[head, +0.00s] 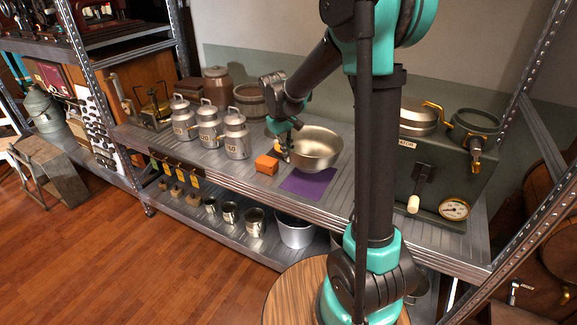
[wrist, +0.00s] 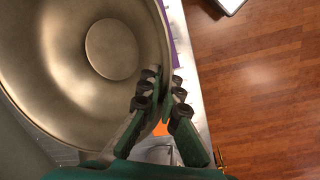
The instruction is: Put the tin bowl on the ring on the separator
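The tin bowl (head: 318,146) is a wide, shallow metal bowl above or just behind a purple mat (head: 308,183) on the shelf; I cannot tell whether it touches the shelf. My gripper (head: 287,150) is at the bowl's left rim. In the wrist view the bowl (wrist: 60,75) fills the upper left, and my gripper's fingers (wrist: 165,90) lie on either side of its rim, closed on it. The separator (head: 450,175) is a grey-green box at the right, partly hidden by my arm. A dark green ring (head: 476,122) sits on its top right.
An orange block (head: 266,164) lies left of the mat. Several milk cans (head: 209,126) stand farther left. The separator carries a metal pan (head: 417,118), brass spouts, a crank (head: 420,185) and a gauge (head: 454,209). A shelf post (head: 535,130) rises at the right.

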